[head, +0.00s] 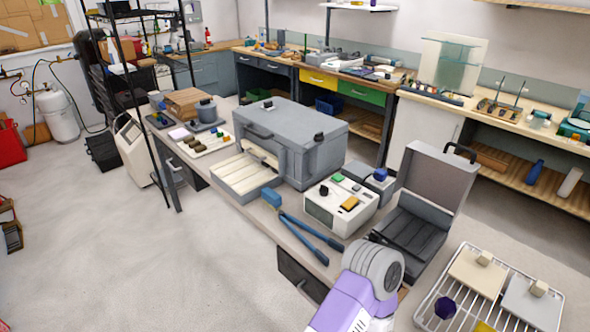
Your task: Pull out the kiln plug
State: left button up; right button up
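The kiln looks to be the large grey box (318,125) on the workbench in the middle of the head view. Its front is open onto a pale, slotted tray or door (240,178). A small black knob (319,136) sits on its front right part, and another black knob (267,104) sits on top towards the back. I cannot tell which of these, if either, is the plug. A purple and white link of my own arm shows at the bottom, right of centre, well apart from the kiln. Neither gripper is in view.
A white control box (322,211), blue-handled tool (315,236) and open grey case (402,226) stand on the bench right of the kiln. A wire rack (424,316) with tiles is at lower right. A black shelf post (157,150) stands left of the bench.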

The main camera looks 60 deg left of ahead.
aim_at(382, 175)
jog(key=u, duration=2.15)
jog(key=i, duration=0.35)
